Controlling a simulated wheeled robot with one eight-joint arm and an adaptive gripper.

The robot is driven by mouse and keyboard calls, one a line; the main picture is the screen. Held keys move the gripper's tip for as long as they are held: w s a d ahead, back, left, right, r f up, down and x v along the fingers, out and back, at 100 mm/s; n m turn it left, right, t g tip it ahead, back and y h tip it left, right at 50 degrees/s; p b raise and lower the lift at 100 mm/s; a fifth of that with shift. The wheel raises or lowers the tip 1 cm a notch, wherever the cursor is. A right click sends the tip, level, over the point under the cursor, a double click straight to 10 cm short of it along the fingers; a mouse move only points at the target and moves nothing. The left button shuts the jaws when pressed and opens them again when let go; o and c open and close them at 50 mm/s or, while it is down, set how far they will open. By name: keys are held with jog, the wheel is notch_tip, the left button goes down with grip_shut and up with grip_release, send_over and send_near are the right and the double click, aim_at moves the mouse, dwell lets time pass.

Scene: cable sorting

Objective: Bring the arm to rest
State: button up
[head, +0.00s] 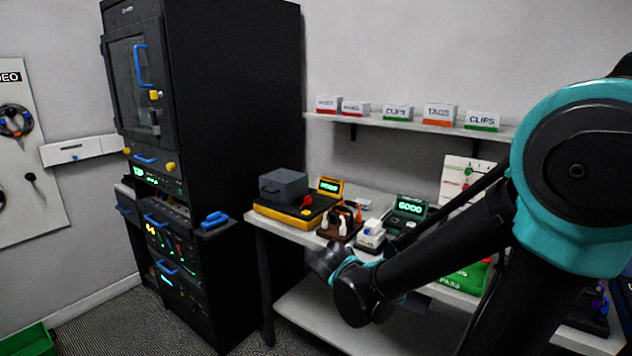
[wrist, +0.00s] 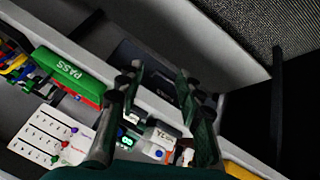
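My arm reaches in from the right of the head view, over the front of the workbench (head: 262,222). The end of it, my gripper (head: 325,262), is dark and small there, and its fingers cannot be made out. In the wrist view my gripper (wrist: 165,88) shows two dark fingers spread apart with a clear gap and nothing held between them. Beyond the fingers are the bench edge and a dark item below it. No cable is in the gripper.
A black cabinet (head: 240,120) stands left of the bench. On the bench are a yellow tester (head: 290,214), a green-display device (head: 410,208) and a green PASS bin (wrist: 62,66). Labelled boxes (head: 440,115) line the wall shelf (head: 375,121). Open floor (head: 100,325) lies at left.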

jog(key=s+d+f+n+g+y, duration=0.1)
jog(key=s+d+f+n+y, duration=0.2)
jog(key=s, duration=0.4)
jog(key=shift+d+f+y, duration=0.85)
jog(key=shift+f+y, duration=0.1)
jog(key=shift+y, duration=0.25)
